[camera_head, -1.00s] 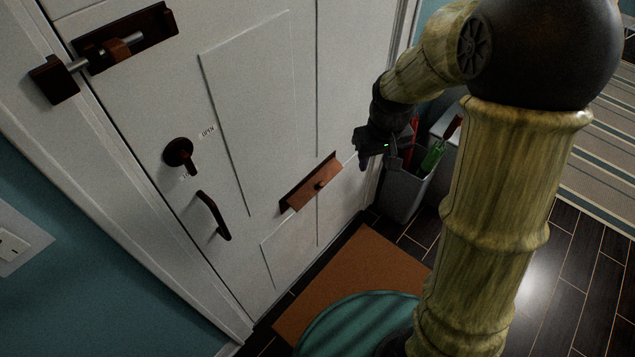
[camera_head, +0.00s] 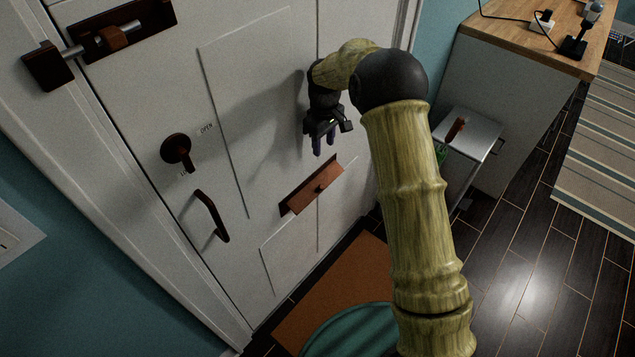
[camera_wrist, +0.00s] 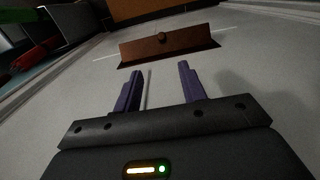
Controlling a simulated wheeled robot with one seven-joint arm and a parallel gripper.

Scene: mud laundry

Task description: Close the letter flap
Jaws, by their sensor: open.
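The letter flap (camera_head: 312,186) is a copper-brown plate with a small round knob, set low on the white door (camera_head: 235,95). It stands tilted out from its dark frame, so it looks open. In the wrist view the flap (camera_wrist: 165,46) lies ahead of the fingers, with its knob at the upper edge. My gripper (camera_head: 323,146) is above the flap in the head view, pointing down, apart from it. In the wrist view my gripper (camera_wrist: 160,85) shows two purple fingers spread apart with nothing between them.
A dark door handle (camera_head: 211,215), a turn knob (camera_head: 177,149) and a bolt (camera_head: 112,40) are on the door's left side. An orange-brown mat (camera_head: 340,275) lies below. A grey bin and a wood-topped cabinet (camera_head: 530,40) stand to the right.

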